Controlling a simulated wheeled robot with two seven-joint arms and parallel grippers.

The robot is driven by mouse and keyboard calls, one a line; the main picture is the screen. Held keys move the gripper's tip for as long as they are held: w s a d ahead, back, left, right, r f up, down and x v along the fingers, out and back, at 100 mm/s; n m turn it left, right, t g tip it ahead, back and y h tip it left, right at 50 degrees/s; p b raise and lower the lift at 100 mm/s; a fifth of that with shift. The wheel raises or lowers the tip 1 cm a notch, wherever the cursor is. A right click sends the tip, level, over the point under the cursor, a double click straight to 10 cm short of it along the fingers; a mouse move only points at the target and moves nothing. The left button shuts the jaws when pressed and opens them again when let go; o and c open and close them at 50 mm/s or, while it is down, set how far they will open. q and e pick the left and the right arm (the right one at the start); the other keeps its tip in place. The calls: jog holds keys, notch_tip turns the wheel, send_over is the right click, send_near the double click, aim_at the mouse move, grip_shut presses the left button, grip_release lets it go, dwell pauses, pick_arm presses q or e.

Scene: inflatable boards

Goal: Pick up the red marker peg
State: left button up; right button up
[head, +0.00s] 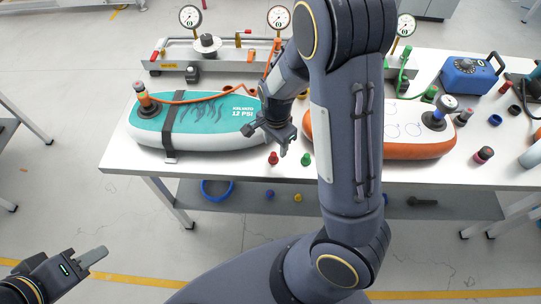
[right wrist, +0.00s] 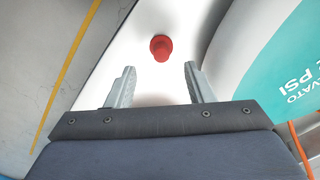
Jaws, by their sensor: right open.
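The red marker peg (head: 273,158) stands on the white table near its front edge, left of a green peg (head: 306,160). In the right wrist view the red peg (right wrist: 161,47) is beyond the fingertips, roughly centred between them. My right gripper (head: 268,142) is open and empty, close to the red peg on its far side in the head view. Its two fingers also show apart in the right wrist view (right wrist: 160,68). My left gripper (head: 98,257) is at the lower left, away from the table; its finger opening cannot be made out.
A teal inflatable board (head: 205,128) with a black strap lies left of the pegs. An orange-edged board (head: 415,150) lies to the right, partly behind my right arm. A blue pump box (head: 470,75) and loose caps are further right. A lower shelf (head: 260,215) holds small items.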

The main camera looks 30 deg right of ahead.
aim_at(274, 154)
jog(key=f, duration=0.5)
jog(key=shift+w+a, duration=0.1)
jog(key=shift+a, duration=0.2)
grip_shut()
